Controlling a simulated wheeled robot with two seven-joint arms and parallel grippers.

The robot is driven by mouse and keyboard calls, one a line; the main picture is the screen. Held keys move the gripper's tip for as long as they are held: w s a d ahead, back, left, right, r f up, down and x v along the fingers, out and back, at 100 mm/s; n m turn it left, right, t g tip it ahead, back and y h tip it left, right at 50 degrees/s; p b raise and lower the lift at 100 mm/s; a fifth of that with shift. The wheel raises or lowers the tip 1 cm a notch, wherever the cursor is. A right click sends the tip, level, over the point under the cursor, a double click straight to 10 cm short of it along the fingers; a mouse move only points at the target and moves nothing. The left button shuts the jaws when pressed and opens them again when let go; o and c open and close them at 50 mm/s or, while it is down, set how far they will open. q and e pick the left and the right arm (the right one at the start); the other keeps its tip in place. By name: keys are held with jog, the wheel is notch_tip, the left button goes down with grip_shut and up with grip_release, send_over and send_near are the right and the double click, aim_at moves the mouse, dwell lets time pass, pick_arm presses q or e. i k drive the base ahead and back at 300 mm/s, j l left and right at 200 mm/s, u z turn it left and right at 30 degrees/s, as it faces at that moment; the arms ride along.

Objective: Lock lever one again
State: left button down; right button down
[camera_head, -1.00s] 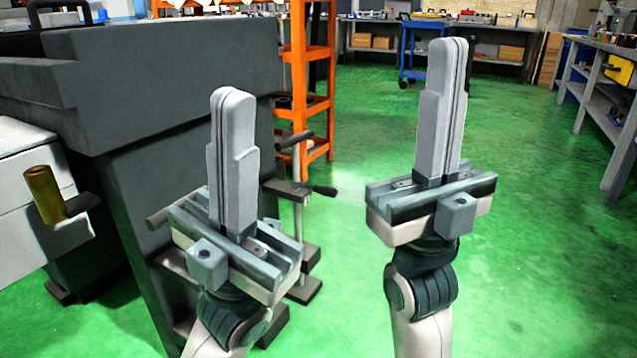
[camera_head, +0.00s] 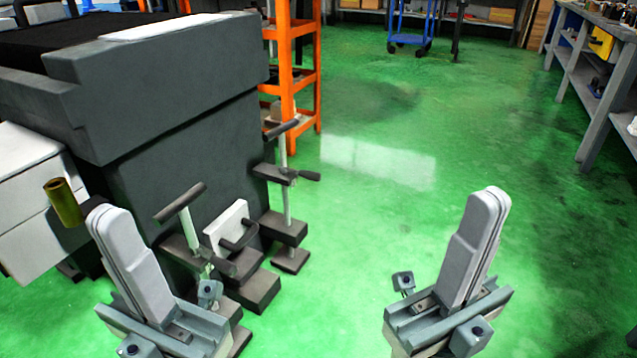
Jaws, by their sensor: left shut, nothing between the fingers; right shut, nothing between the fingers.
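At the side of the dark grey machine stand lever assemblies. One has a dark T-shaped handle (camera_head: 180,202) on a pale post, and a farther one has a similar T-handle (camera_head: 283,129) with a side knob. Between them is a white plate with a dark bar handle (camera_head: 240,238). I cannot tell which is lever one or whether it is locked. My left gripper (camera_head: 104,215) is shut and empty, left of the nearer T-handle and apart from it in the picture. My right gripper (camera_head: 491,197) is shut and empty over the floor, well right of the levers.
The grey machine body (camera_head: 160,75) fills the left, with a brass-coloured cylinder handle (camera_head: 63,201) near my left gripper. An orange shelf rack (camera_head: 302,75) stands behind the levers. A workbench (camera_head: 595,75) is at the right. Green floor is open in the middle.

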aim_at(311, 175)
jog(key=i+l+u, duration=0.7)
jog(key=i, duration=0.15)
